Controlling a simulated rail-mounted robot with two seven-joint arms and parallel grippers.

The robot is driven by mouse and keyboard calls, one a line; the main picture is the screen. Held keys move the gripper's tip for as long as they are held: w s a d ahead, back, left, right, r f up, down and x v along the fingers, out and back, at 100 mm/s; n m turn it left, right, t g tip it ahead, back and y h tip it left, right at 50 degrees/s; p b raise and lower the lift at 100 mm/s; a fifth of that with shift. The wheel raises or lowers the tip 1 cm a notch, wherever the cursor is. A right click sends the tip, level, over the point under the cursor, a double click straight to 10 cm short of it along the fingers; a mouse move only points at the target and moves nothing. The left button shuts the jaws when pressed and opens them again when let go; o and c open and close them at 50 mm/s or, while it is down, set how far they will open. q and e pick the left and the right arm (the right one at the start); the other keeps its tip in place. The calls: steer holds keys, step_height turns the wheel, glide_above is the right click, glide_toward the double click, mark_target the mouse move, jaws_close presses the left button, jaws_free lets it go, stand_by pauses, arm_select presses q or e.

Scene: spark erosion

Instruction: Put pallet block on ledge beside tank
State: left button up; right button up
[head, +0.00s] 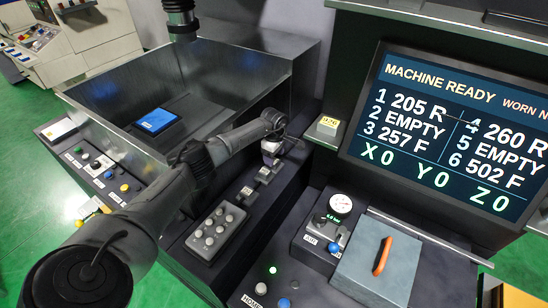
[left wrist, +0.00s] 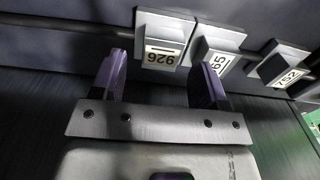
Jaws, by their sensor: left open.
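The tank (head: 235,75) is an open metal basin at upper left in the head view, with dark ledges along its near and right sides. Small grey blocks sit in a row on the right ledge (head: 247,192). The left wrist view shows three with number labels: block 926 (left wrist: 160,42), one whose label reads partly "65" (left wrist: 214,45), and block 752 (left wrist: 284,66). My left gripper (left wrist: 160,62) is open and empty, its purple fingers pointing at block 926; the right finger overlaps the middle block. In the head view its fingertips are small and unclear.
A blue plate (head: 157,121) lies in the tank. A block with a yellow label (head: 327,127) stands beside the screen (head: 450,125). A grey keypad (head: 215,230), a gauge (head: 341,204) and an orange-handled lid (head: 360,262) are nearby. A white block (head: 58,128) is at far left.

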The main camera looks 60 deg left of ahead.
arm_select(q)
step_height(320, 180, up, 9)
steer(key=p, duration=0.4)
steer(key=shift+p, duration=0.35)
